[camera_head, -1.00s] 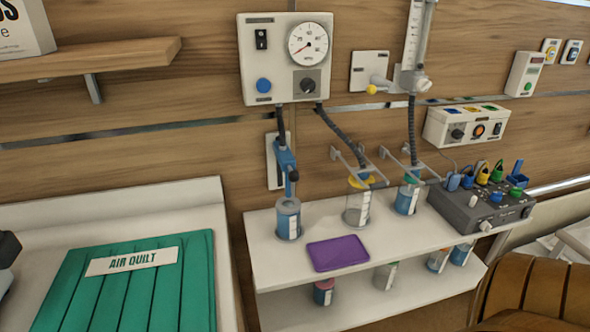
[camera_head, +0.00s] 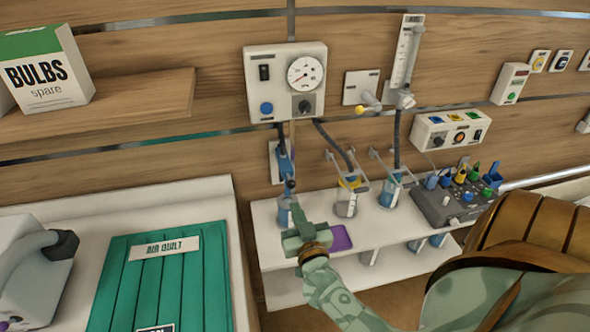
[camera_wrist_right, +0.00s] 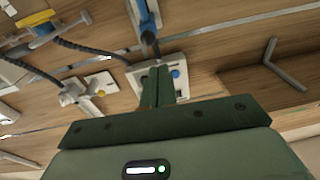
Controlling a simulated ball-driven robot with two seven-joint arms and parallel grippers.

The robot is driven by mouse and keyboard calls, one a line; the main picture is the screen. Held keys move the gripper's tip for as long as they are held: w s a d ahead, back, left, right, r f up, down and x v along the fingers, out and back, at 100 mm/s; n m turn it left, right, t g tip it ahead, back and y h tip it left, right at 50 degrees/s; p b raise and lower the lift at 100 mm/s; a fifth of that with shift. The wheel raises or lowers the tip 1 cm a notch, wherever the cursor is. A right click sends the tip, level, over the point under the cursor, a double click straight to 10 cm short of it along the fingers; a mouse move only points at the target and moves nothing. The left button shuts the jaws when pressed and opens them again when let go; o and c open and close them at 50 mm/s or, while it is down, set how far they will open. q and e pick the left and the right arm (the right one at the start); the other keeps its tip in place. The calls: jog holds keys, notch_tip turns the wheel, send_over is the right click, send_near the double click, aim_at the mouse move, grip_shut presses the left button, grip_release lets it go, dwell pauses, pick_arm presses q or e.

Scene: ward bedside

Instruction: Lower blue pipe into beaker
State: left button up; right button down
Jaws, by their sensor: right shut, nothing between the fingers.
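The blue pipe (camera_head: 285,166) hangs upright by the wall below the gauge panel, with a dark hose at its top. A beaker with blue liquid (camera_head: 284,212) stands on the white shelf under the pipe, partly behind my right gripper. I cannot tell whether the pipe's lower end is inside it. My right gripper (camera_head: 298,212) is shut and empty, in front of that beaker and below the pipe. In the right wrist view its fingers (camera_wrist_right: 161,84) are together, and the blue pipe (camera_wrist_right: 147,22) shows beyond them, apart from the tips. My left gripper is not in view.
The white shelf (camera_head: 385,232) also holds a yellow-topped beaker (camera_head: 347,200), another blue beaker (camera_head: 391,192), a purple pad (camera_head: 341,238) and a grey control box (camera_head: 455,203). The gauge panel (camera_head: 287,82) is above. A green quilt (camera_head: 160,280) lies at left.

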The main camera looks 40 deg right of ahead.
aim_at(293, 183)
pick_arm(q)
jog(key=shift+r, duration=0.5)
pick_arm(e)
jog(key=shift+m+h, duration=0.6)
jog(key=r, duration=0.2)
jog(key=d+r, duration=0.1)
jog(key=r, duration=0.1)
jog(key=shift+s+d, duration=0.15)
jog(key=shift+d, duration=0.05)
jog(key=shift+f, duration=0.1)
